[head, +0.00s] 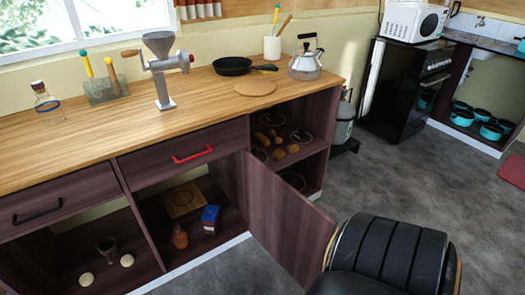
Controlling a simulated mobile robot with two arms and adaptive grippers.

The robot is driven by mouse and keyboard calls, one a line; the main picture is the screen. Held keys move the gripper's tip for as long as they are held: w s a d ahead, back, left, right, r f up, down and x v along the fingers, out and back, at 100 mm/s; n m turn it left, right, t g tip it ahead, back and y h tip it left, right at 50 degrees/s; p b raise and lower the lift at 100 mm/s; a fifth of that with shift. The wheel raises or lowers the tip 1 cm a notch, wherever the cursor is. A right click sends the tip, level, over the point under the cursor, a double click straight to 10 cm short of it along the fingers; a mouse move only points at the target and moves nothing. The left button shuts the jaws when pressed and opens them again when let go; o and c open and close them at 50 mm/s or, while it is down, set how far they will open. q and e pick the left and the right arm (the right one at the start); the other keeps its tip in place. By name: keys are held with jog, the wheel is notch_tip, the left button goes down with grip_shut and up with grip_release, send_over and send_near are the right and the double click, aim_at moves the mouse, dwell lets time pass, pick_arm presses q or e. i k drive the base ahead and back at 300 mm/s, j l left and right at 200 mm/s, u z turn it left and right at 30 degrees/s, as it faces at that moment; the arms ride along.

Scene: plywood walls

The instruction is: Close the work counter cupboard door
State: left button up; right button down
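The work counter (125,130) has a light wooden top and dark wood-grain fronts. One cupboard door (287,215) stands open, swung out into the room from the upright to the right of the middle compartment. Its lower part reaches towards a black chair. The middle compartment (165,240) is exposed and holds a wooden board (183,200), a blue box (210,217) and an orange-brown jar (180,237). Above it is a shut drawer with a red handle (192,154). Neither of my grippers is in view.
A black padded chair (390,255) stands close to the door's free edge at the lower right. Open shelves (300,160) to the right hold food items and lids. Grey floor (400,180) is clear towards the black oven (395,95). A grinder (160,65) stands on the counter.

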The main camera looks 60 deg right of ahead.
aim_at(294, 232)
jog(key=l, duration=0.45)
jog(key=k+l+u, duration=0.15)
jog(key=l, duration=0.75)
jog(key=k+l+u, duration=0.1)
jog(key=l, duration=0.35)
jog(key=k+l, duration=0.15)
jog(key=l, duration=0.3)
jog(key=k+l, duration=0.1)
jog(key=l, duration=0.8)
jog(key=k+l, duration=0.15)
jog(key=l, duration=0.3)
jog(key=k+l, duration=0.1)
jog(key=l, duration=0.35)
jog(key=u, duration=0.05)
